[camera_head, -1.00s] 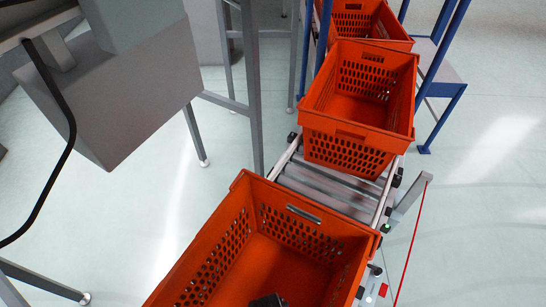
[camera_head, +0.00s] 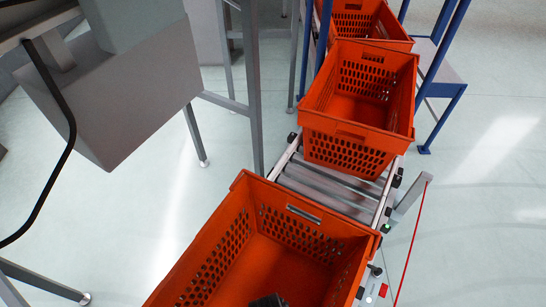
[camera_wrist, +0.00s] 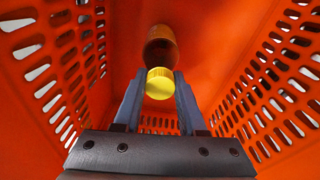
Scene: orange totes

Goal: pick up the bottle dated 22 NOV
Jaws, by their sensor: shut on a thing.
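A brown bottle (camera_wrist: 161,45) with a yellow cap (camera_wrist: 159,83) shows in the wrist view, inside an orange tote (camera_wrist: 230,45). My gripper (camera_wrist: 160,85) is shut on the bottle, with its two blue-grey fingers at either side of the cap end. No date can be read on the bottle. In the head view, only a dark bit of my gripper (camera_head: 268,300) shows at the bottom edge, inside the nearest orange tote (camera_head: 245,183). The bottle cannot be made out there.
The tote's perforated walls rise on both sides of my gripper. Another orange tote (camera_head: 358,140) stands behind on the roller conveyor (camera_head: 335,190), with a further tote (camera_head: 370,22) beyond. A grey box-like machine part (camera_head: 120,100) and frame posts stand at the left.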

